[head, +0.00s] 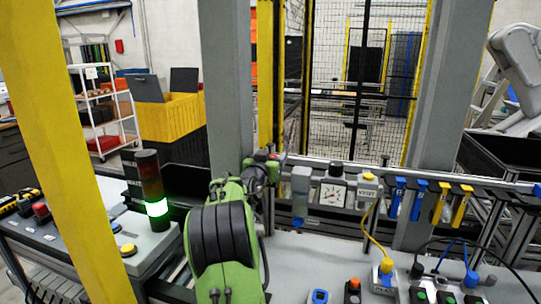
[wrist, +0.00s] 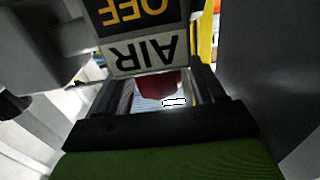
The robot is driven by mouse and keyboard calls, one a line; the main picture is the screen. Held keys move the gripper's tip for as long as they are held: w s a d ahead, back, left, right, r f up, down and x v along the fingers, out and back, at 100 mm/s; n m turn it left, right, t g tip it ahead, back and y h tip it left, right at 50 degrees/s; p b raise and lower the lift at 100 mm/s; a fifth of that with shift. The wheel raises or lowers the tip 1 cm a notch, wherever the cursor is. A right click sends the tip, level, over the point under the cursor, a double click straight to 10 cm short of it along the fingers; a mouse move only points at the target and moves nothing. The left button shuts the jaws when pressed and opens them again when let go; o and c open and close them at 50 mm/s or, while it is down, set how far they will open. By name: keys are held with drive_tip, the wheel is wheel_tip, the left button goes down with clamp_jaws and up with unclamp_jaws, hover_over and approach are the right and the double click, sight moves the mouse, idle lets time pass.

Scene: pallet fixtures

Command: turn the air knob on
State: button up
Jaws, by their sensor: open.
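A grey unit carries an AIR label (wrist: 146,56) and an OFF label (wrist: 140,12), both upside down in the wrist view. Just below the AIR label is a red part (wrist: 158,83), likely the air knob; its turn position cannot be told. My gripper (wrist: 160,90) is open, with one dark finger on each side of the red part. Whether the fingers touch it is unclear. In the head view my green arm reaches to the rail beside the grey post, and its wrist largely hides the gripper and knob.
A pressure gauge (head: 333,194) and a grey unit with a yellow hose (head: 373,235) are right of my arm. Blue and yellow hooks (head: 417,199) hang further right. A signal tower (head: 151,188) glows green at left. A grey post (head: 229,80) rises behind my arm.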

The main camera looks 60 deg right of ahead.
drive_tip(key=c, duration=1)
